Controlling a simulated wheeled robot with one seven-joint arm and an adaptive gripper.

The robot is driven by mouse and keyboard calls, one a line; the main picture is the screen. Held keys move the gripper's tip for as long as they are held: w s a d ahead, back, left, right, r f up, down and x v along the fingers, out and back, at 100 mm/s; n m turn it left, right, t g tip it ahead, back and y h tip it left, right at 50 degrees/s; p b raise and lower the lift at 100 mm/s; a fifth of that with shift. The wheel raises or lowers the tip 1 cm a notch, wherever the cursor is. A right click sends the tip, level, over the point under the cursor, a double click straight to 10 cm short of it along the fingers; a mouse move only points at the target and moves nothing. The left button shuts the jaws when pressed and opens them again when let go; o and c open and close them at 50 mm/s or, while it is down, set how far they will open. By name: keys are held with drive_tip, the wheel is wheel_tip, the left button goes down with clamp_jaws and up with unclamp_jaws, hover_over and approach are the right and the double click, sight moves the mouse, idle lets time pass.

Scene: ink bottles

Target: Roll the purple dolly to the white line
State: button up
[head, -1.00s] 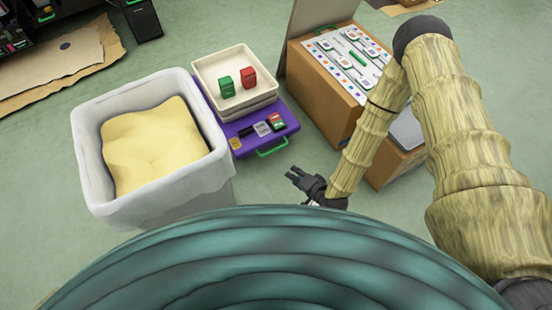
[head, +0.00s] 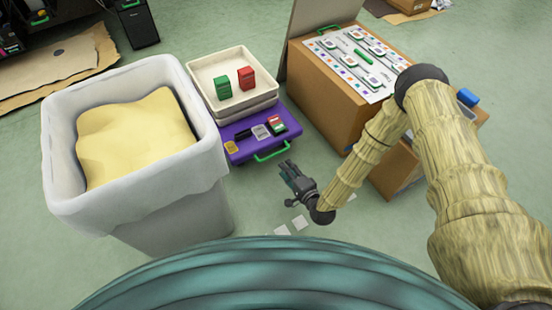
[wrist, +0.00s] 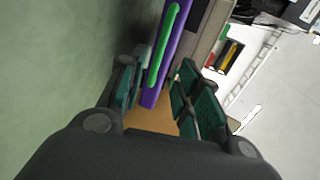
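The purple dolly (head: 228,132) stands on the green floor in the middle of the head view, with a green handle (head: 272,151) on its near side. Stacked cream trays (head: 232,104) stand on its back part, with a green box (head: 223,87) and a red box (head: 246,77) inside. Small items lie on its front part. My gripper (head: 287,167) is open and empty, just short of the handle. In the wrist view the purple edge (wrist: 150,97) and handle (wrist: 165,42) show between and beyond the open fingers (wrist: 158,88). No continuous white line is plain.
A white-lined bin (head: 180,215) with yellow contents stands close left of the dolly. A cardboard box (head: 325,100) with a printed sheet stands right. White squares (head: 281,230) lie on the floor near my base. Open floor lies behind the dolly.

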drive_tip(key=b+x, duration=0.3)
drive_tip(key=x, duration=0.6)
drive_tip(key=shift+w+a+b, duration=0.15)
drive_tip(key=shift+w+b, duration=0.05)
drive_tip(key=shift+b, duration=0.1)
drive_tip(key=shift+f, duration=0.1)
clamp_jaws()
